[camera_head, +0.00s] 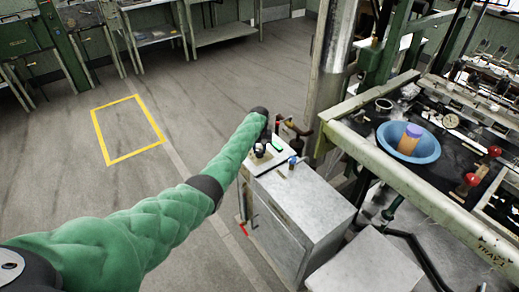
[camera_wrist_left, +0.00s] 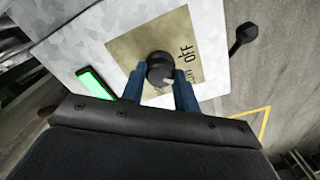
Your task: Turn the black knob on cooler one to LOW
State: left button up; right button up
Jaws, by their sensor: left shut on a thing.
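The black knob (camera_wrist_left: 160,66) shows in the left wrist view, on a tan plate (camera_wrist_left: 132,48) on the cooler's pale top. The plate reads OFF, with another word beside it partly hidden. My left gripper (camera_wrist_left: 160,84) has its two blue fingers on either side of the knob and is shut on it. A pale mark shows on the knob's lower right; its exact setting is unclear. In the head view the cooler (camera_head: 298,222) is a grey-white cabinet, and my left gripper (camera_head: 262,150) is over its top. My right gripper is not in view.
A lit green strip (camera_wrist_left: 95,83) lies beside the plate. A black lever-like part (camera_wrist_left: 242,37) stands past the cooler's edge. A blue basin (camera_head: 425,148) and bench are at the right, beside a metal column (camera_head: 328,75). The floor at left is clear, with a yellow outline (camera_head: 128,128).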

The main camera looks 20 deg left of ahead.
aim_at(260, 150)
pick_arm(q)
jog(key=o, duration=1)
jog(key=shift+c, duration=0.2)
jog(key=shift+r, duration=0.1)
jog(key=shift+w+r, duration=0.1)
jog(key=shift+r, duration=0.15)
jog(key=shift+r+b, duration=0.75)
jog(key=shift+r, duration=2.75)
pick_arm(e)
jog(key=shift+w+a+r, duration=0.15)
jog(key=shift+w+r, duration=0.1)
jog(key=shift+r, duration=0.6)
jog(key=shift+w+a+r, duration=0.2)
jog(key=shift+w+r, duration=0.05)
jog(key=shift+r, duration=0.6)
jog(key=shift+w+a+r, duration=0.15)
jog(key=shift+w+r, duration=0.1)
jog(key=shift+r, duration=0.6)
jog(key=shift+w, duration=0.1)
